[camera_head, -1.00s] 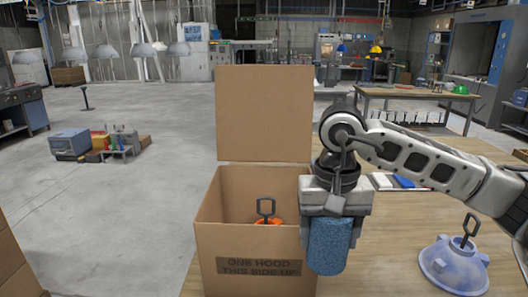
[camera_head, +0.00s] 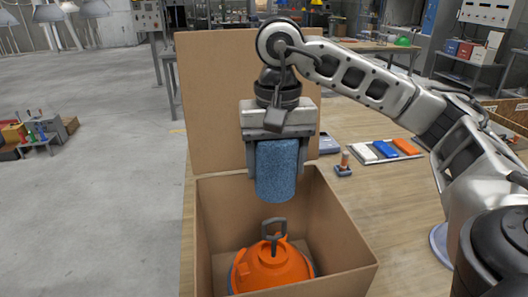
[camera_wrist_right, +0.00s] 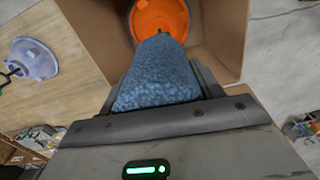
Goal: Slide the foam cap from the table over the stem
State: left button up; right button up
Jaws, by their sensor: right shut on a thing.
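The blue speckled foam cap (camera_head: 277,172) is held upright in my right gripper (camera_head: 277,150), which is shut on it. The cap hangs above the open cardboard box (camera_head: 335,235). In the box sits an orange hood (camera_head: 270,272) whose grey stem with a loop (camera_head: 273,232) points up. The cap's lower end is above the stem and apart from it in the head view. In the right wrist view the foam cap (camera_wrist_right: 160,78) points at the orange hood (camera_wrist_right: 158,18) and hides most of the stem. My left gripper is not in view.
The box's raised flap (camera_head: 215,100) stands behind my gripper. On the wooden table (camera_head: 400,190) lie a tray of coloured blocks (camera_head: 385,151) and a small stand (camera_head: 343,165). A pale blue hood (camera_wrist_right: 33,60) stands beside the box in the wrist view.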

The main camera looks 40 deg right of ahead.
notch_tip(320, 180, down, 4)
jog(key=b, duration=0.3)
jog(key=shift+s+f, duration=0.1)
jog(key=shift+f, duration=0.1)
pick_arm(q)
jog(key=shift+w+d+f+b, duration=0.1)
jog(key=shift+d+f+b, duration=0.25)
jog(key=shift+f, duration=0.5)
pick_arm(e)
jog(key=shift+f, duration=0.6)
pick_arm(q)
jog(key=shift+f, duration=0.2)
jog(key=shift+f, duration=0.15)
jog(key=shift+b, duration=0.35)
pick_arm(e)
jog(key=shift+f, duration=0.15)
jog(key=shift+f+b, duration=0.3)
pick_arm(q)
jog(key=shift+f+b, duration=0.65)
jog(key=shift+b, duration=0.05)
pick_arm(e)
jog(key=shift+f, duration=0.75)
